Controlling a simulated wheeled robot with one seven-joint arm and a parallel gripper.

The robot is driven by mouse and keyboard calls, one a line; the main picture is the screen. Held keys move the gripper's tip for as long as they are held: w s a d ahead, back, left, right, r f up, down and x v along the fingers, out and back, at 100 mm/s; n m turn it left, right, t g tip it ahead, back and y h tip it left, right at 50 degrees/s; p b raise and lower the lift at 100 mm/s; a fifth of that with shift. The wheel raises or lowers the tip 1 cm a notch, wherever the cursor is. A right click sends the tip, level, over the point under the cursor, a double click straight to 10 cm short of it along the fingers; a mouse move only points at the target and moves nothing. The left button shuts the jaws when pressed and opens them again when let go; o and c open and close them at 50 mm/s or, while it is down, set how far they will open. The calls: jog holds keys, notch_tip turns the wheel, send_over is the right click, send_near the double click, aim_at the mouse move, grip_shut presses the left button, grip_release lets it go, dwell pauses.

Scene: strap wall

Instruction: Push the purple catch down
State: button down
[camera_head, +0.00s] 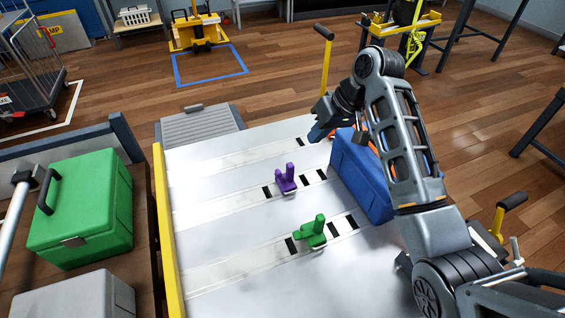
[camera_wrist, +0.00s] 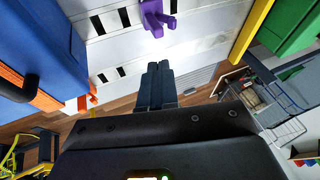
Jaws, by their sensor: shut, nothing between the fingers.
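The purple catch (camera_head: 286,179) stands up from the middle pale track of the white panel (camera_head: 220,240), with dark slots on both sides of it. In the wrist view the purple catch (camera_wrist: 153,18) shows at the top edge, cut off by the frame. My gripper (camera_wrist: 160,68) is shut and empty. Its fingertips are apart from the catch, below it in the wrist picture. In the head view my gripper (camera_head: 317,133) is near the panel's far edge, beyond and right of the catch, partly hidden by the blue case.
A green catch (camera_head: 312,232) stands on the nearer track. A blue case (camera_head: 358,176) stands on the panel's right, close to my arm. An orange piece (camera_wrist: 87,101) shows near the far track. A yellow rail (camera_head: 168,235) edges the left side. The panel left of the catches is clear.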

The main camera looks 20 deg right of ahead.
jog(key=shift+w+d+r, duration=0.1)
jog(key=shift+r, duration=0.15)
